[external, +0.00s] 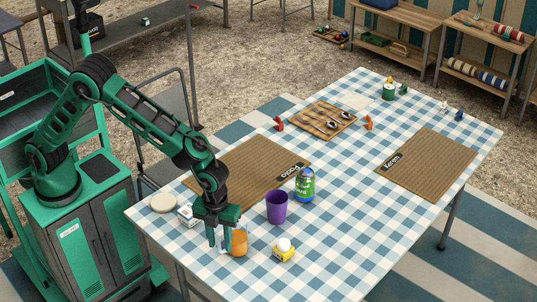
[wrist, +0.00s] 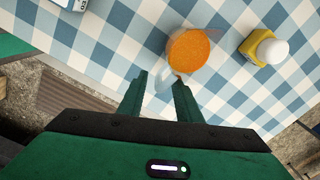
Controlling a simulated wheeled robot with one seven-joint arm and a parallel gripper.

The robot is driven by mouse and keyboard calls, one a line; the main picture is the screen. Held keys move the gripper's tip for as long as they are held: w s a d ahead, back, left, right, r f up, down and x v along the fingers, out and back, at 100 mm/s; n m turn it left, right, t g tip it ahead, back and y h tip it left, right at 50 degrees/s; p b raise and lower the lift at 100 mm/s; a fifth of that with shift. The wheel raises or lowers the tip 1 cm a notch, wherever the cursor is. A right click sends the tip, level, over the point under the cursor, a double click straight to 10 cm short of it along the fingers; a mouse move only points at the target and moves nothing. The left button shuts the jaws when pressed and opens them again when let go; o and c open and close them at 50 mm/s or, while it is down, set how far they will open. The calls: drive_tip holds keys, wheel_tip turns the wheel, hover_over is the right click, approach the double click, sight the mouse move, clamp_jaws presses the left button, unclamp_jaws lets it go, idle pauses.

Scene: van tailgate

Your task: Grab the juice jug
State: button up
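The juice jug (external: 239,242) is a clear jug of orange juice standing on the checked table near its front left edge. It also shows in the wrist view (wrist: 188,50), from above, with a pale, see-through handle on its lower left side. My gripper (external: 219,247) points down just left of the jug. In the wrist view its two fingers (wrist: 160,78) are apart, with the pale handle at or between their tips. I cannot tell whether they touch it. The gripper does not hold the jug.
A small white carton (external: 187,214) and a round pale disc (external: 163,202) are to the left. The table's right front is clear.

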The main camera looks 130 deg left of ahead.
sight(220, 250)
wheel_tip(220, 250, down, 4)
drive_tip(key=shift+d+f, duration=0.1)
drive_tip(key=shift+f, duration=0.15)
clamp_jaws()
drive_tip(key=shift+r, duration=0.2)
